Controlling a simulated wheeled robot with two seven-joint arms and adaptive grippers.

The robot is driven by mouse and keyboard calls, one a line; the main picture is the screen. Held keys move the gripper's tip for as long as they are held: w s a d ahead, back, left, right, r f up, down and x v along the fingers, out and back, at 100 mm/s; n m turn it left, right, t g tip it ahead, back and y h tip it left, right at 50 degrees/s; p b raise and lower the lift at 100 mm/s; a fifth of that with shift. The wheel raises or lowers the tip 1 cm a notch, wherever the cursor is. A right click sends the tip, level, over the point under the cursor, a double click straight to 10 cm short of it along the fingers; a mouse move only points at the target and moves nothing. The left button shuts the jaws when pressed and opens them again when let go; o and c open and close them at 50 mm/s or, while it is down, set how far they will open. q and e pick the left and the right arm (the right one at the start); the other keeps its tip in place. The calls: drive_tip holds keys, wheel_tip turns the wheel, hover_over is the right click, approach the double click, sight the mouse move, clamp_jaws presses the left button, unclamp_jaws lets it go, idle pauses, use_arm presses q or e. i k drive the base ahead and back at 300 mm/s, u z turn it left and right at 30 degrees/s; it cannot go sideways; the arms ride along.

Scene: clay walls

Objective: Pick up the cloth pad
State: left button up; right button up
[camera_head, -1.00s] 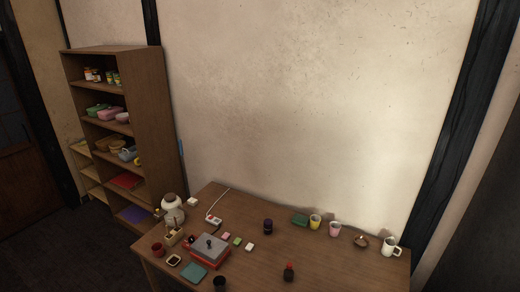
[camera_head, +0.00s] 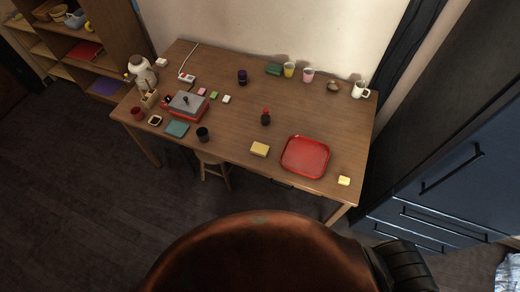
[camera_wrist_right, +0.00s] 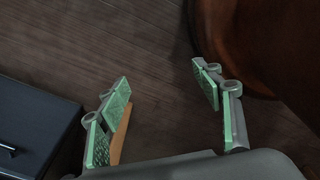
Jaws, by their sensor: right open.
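A flat teal square (camera_head: 177,129), which looks like the cloth pad, lies on the wooden table near its front left edge. It lies just in front of a red box with a grey top (camera_head: 185,106). In the right wrist view my right gripper (camera_wrist_right: 160,95) is open and empty, with green pads on its fingers. Dark floor shows beyond it, and the pad is not in that view. My left gripper is in neither current view.
A stool (camera_head: 213,165) stands under the front edge. Dark blue drawers (camera_head: 440,190) stand at the right.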

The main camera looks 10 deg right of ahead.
sight(260, 150)
drive_tip(key=z, duration=0.1)
drive_tip(key=k, duration=1.05)
drive_tip(key=u, duration=0.75)
drive_tip(key=i, duration=1.35)
drive_tip(key=z, duration=0.75)
